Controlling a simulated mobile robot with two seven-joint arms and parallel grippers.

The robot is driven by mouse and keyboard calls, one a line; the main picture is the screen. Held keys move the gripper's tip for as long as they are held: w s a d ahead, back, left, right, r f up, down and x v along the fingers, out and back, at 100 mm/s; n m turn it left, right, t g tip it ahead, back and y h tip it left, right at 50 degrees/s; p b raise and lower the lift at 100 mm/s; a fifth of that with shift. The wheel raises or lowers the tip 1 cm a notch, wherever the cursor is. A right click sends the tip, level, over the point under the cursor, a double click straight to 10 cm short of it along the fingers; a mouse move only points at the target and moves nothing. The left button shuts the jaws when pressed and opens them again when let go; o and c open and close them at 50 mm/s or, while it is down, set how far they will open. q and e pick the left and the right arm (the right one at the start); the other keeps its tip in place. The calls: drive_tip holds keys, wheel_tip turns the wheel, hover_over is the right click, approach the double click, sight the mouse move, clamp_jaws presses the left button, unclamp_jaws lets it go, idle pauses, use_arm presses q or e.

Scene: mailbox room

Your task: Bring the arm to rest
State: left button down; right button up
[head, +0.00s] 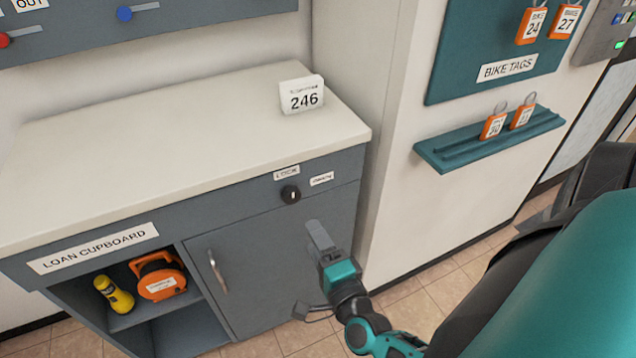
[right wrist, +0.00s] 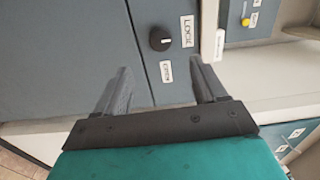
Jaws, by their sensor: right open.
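My right gripper (head: 319,236) hangs in front of the grey loan cupboard (head: 265,260), below and to the right of its black knob (head: 290,194). In the right wrist view the gripper's fingers (right wrist: 162,82) stand apart with nothing between them. The knob also shows there (right wrist: 160,39), beyond the fingertips and apart from them, between two white labels. The arm reaches in from the lower right of the head view. My left gripper is not in view.
The cupboard door with its handle (head: 218,271) looks shut. A yellow torch (head: 114,294) and an orange reel (head: 158,277) sit in the open shelf. A 246 card (head: 302,95) stands on the pale countertop (head: 180,125). A teal ledge (head: 490,139) with orange tags juts from the right wall.

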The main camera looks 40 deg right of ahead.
drive_tip(key=shift+s, duration=0.2)
drive_tip(key=shift+a, duration=0.1)
idle(0.4)
drive_tip(key=s+a+f+n+g+y, duration=0.2)
drive_tip(key=a+n+g+y, duration=0.1)
drive_tip(key=n, duration=0.8)
drive_tip(key=s+a+f+n+g+y, duration=0.3)
drive_tip(key=a+n, duration=0.3)
drive_tip(key=n, duration=0.6)
drive_tip(key=shift+s+f+g, duration=0.15)
drive_tip(key=shift+f+g, duration=0.1)
drive_tip(key=shift+g, duration=0.15)
drive_tip(key=shift+c, duration=0.2)
